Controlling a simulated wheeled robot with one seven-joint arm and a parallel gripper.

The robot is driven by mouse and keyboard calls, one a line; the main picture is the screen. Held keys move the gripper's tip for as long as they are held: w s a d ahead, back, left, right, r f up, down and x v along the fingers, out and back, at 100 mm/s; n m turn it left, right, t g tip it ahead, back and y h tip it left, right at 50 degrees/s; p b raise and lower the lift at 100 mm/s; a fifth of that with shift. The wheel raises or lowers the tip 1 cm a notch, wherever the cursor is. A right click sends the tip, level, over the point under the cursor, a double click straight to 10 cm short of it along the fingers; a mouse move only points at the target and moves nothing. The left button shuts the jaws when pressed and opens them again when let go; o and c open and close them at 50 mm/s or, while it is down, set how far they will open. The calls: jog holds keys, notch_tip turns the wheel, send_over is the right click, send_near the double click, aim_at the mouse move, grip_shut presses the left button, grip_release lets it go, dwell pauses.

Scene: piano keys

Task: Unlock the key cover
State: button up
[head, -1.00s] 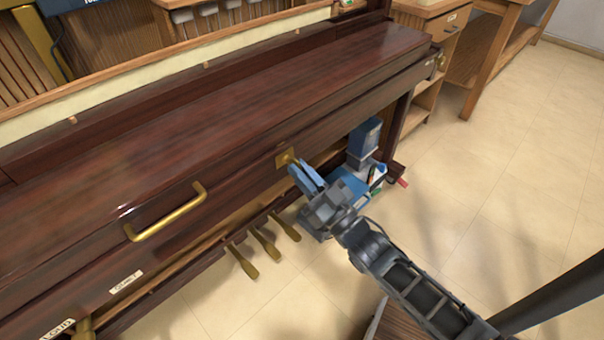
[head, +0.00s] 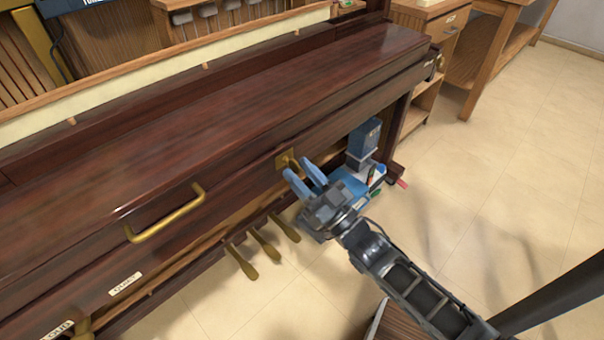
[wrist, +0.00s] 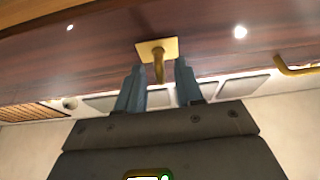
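The closed key cover (head: 180,130) is dark red-brown wood on the piano front, with a brass pull handle (head: 166,213) at left. A square brass lock plate (head: 284,157) with a brass key (head: 292,163) sits to the right of the handle. In the wrist view, the plate (wrist: 157,46) and the key (wrist: 159,70) show ahead of my gripper. My gripper (head: 301,174) is open, its blue fingers apart. In the wrist view the fingers (wrist: 158,83) lie either side of the key's line, with visible gaps and no contact.
Brass pedals (head: 263,243) hang below the keyboard front. A blue box-like object (head: 363,140) and other items stand under the piano's right end, behind my gripper. A wooden desk (head: 432,55) stands at the back right. The tiled floor (head: 480,180) at right is clear.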

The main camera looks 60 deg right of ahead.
jog(key=v, duration=0.8)
dwell(0.5)
jog(key=s+a+r+n+g+y, duration=0.25)
jog(key=s+a+r, duration=0.25)
jog(key=s+a, duration=0.3)
jog(key=s+a+r+n+g+y, duration=0.1)
jog(key=s+a+r+g+y, duration=0.35)
jog(key=s+a, duration=0.4)
notch_tip(320, 180, up, 15)
jog(key=p, duration=1.4)
jog(key=shift+w+h, duration=0.35)
jog(key=shift+h, duration=0.05)
jog(key=shift+o, duration=0.2)
jog(key=shift+a+m, duration=0.15)
jog(key=shift+m, duration=0.1)
